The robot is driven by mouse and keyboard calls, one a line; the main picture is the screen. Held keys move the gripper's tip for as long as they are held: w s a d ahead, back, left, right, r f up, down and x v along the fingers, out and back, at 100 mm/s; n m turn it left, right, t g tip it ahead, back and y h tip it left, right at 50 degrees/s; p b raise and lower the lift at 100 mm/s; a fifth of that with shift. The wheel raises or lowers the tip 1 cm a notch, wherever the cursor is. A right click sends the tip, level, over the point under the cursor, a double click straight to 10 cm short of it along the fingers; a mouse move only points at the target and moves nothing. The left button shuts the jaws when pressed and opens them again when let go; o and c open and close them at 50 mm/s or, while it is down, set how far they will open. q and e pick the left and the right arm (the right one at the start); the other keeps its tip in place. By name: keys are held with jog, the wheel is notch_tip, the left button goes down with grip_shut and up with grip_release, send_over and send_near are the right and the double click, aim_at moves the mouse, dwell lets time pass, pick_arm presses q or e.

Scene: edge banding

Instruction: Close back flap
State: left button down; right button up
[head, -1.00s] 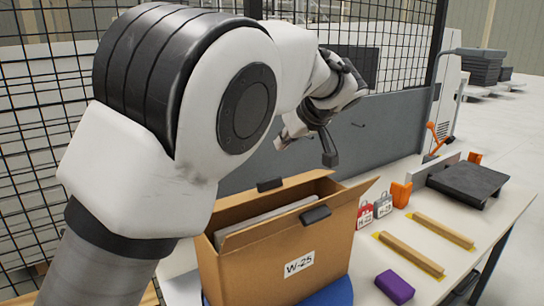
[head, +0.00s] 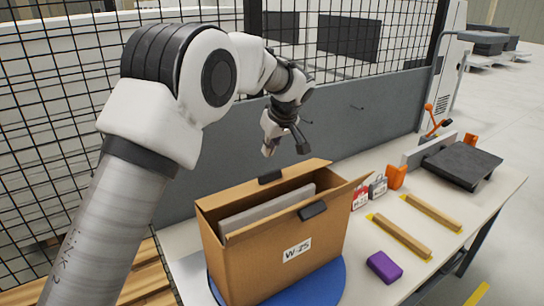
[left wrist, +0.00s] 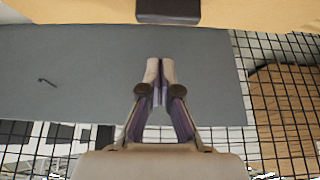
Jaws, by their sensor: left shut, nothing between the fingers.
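A brown cardboard box (head: 262,268) marked W-25 stands open at the top, with a grey flat item (head: 262,208) inside. Its back flap (head: 300,172) stands up along the far edge and bears a black tab (head: 270,177). Another black tab (head: 313,210) is on the front side, and a flap sticks out at the right. My left gripper (head: 268,149) is shut and empty, above and behind the back flap, apart from it. In the left wrist view its closed fingertips (left wrist: 160,66) point toward cardboard with a dark tab (left wrist: 168,11). My right gripper is not in view.
The box stands on a blue round plate (head: 328,284) on a white table. A grey panel (head: 365,125) and mesh fence rise behind. Right of the box are small labelled red and grey items, an orange block (head: 396,177), wooden strips (head: 402,236) and a purple block (head: 384,266).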

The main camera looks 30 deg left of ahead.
aim_at(274, 177)
pick_arm(q)
jog(key=f, duration=0.2)
jog(key=d+f+p, duration=0.1)
jog(key=shift+s+f, duration=0.15)
jog(key=shift+s, duration=0.25)
jog(key=shift+d+f, duration=0.2)
jog(key=shift+a, duration=0.15)
jog(key=shift+f, duration=0.15)
jog(key=d+f+b, duration=0.1)
jog(key=b, duration=0.3)
jog(key=s+d+f+y+b, duration=0.1)
jog(key=b, duration=0.3)
jog(key=shift+t, duration=0.4)
jog(key=shift+r, duration=0.1)
jog(key=shift+s, duration=0.1)
jog(key=shift+r, duration=0.1)
